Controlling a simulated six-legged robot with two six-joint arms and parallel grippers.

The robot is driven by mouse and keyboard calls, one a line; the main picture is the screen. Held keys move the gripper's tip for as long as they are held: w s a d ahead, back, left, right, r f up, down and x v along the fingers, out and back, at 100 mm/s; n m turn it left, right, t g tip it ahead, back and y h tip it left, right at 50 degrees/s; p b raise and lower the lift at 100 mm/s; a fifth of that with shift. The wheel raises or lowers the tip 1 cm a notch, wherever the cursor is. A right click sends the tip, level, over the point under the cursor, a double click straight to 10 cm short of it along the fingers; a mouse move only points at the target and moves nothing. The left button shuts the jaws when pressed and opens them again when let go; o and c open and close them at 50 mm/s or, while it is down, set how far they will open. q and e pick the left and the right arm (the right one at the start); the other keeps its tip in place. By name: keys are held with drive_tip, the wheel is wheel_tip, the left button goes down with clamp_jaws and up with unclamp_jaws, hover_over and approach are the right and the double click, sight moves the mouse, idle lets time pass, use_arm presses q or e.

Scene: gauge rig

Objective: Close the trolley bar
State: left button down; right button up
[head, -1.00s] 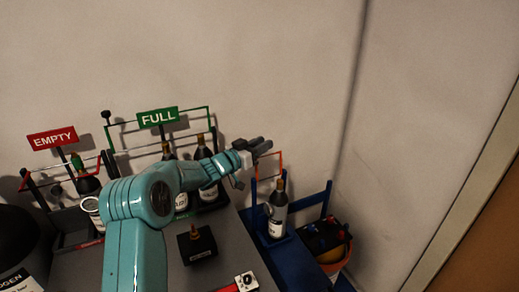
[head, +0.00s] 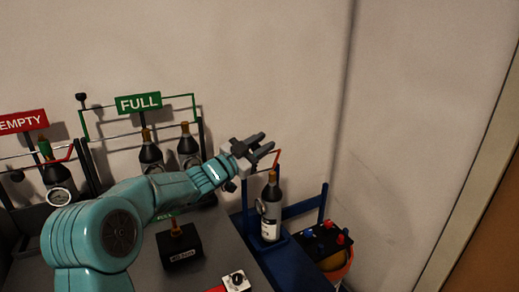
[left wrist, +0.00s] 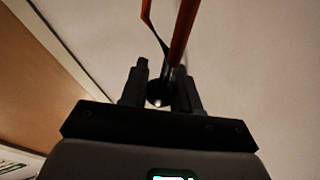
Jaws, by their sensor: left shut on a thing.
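The trolley bar (head: 277,158) is a thin orange-red rod on the blue trolley (head: 290,262), above the trolley's bottle (head: 271,208). My left gripper (head: 267,142) is at the bar's upper end, above the bottle. In the left wrist view the orange bar (left wrist: 183,32) runs up from between the fingers, and a dark round knob (left wrist: 160,96) sits between them. My left gripper (left wrist: 160,75) is shut on this part of the bar. The bar stands tilted above the bottle. The exact contact is dark and partly hidden. My right gripper is not in view.
Left of the trolley stand the FULL rack (head: 138,103) with bottles and the EMPTY rack (head: 22,122). A dark box with an orange-topped knob (head: 178,245) sits on the grey table. Bare wall lies behind.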

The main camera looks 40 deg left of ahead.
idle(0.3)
use_arm(q)
drive_tip(key=c, duration=0.9)
unclamp_jaws()
drive_tip(key=shift+s, duration=0.1)
drive_tip(key=v, duration=1.2)
